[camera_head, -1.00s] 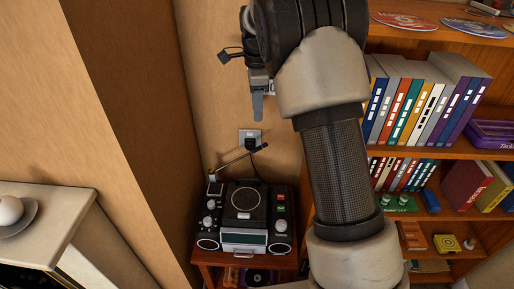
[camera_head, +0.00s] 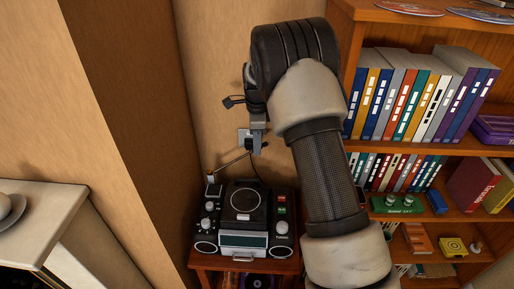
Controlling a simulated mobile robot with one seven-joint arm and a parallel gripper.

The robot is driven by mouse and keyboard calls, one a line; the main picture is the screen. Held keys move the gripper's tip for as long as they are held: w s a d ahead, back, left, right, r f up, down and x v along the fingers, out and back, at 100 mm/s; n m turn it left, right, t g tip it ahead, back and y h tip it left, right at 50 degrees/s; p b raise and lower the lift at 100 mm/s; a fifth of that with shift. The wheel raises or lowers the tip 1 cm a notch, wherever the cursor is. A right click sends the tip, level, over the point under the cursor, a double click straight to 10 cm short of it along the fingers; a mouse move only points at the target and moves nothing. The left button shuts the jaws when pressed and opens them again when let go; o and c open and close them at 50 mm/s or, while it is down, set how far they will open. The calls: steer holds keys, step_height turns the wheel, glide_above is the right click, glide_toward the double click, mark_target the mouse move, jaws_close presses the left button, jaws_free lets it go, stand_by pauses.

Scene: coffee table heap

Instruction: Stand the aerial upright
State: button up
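The aerial (camera_head: 232,162) is a thin rod on the back left corner of a black radio-like device (camera_head: 243,218). It leans far over to the right, rising slightly from its base toward the wall socket. My gripper (camera_head: 257,145) points down at the raised right end of the aerial. It overlaps that end in the picture; I cannot tell whether they touch. The fingers show edge-on as one narrow grey strip, so the gap between them is hidden.
The device stands on a small wooden table (camera_head: 225,263) against the wall. A wall socket (camera_head: 243,136) with a black plug is behind my gripper. A bookshelf (camera_head: 400,148) with binders is at the right. A pale cabinet (camera_head: 45,222) is at the left.

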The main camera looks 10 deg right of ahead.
steer(key=shift+w+f, duration=0.1)
steer(key=shift+f, duration=0.5)
jaws_close()
steer(key=w+a+r+h+p, duration=0.1)
steer(key=a+r+h+p, duration=0.3)
steer(key=a+p, duration=0.3)
steer(key=shift+w+r+g, duration=0.2)
steer(key=shift+r+g, duration=0.2)
steer(key=shift+r, duration=0.3)
jaws_free()
steer(key=shift+d, duration=0.1)
